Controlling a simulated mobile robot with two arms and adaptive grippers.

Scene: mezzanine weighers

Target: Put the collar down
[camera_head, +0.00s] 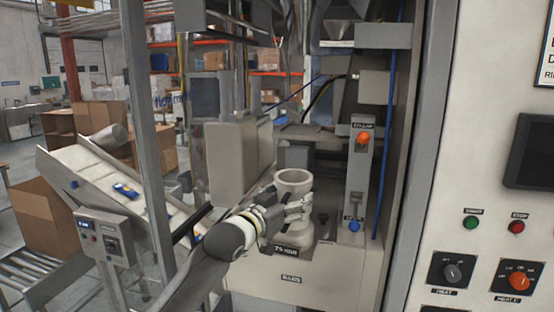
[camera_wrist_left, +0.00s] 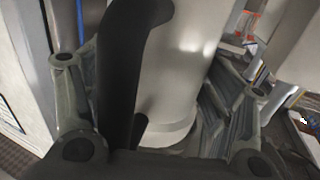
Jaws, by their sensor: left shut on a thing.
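The collar (camera_head: 293,181) is a pale beige-grey cylinder with an open, wider rim on top. It is upright at the middle of the head view, above a labelled grey ledge. My left gripper (camera_head: 294,207) comes in from the left and is shut on the collar. In the left wrist view the collar (camera_wrist_left: 185,75) fills the middle, with a finger on each side and a wider ring at its foot. A dark curved bar hides part of it there. I cannot tell whether its foot touches the ledge. My right gripper is in neither view.
A post with an orange knob (camera_head: 363,138) and a blue knob (camera_head: 354,226) stands right of the collar. A grey box-shaped housing (camera_head: 233,160) is close behind on the left. A control panel (camera_head: 480,200) fills the right side. A tall upright (camera_head: 147,130) stands at the left.

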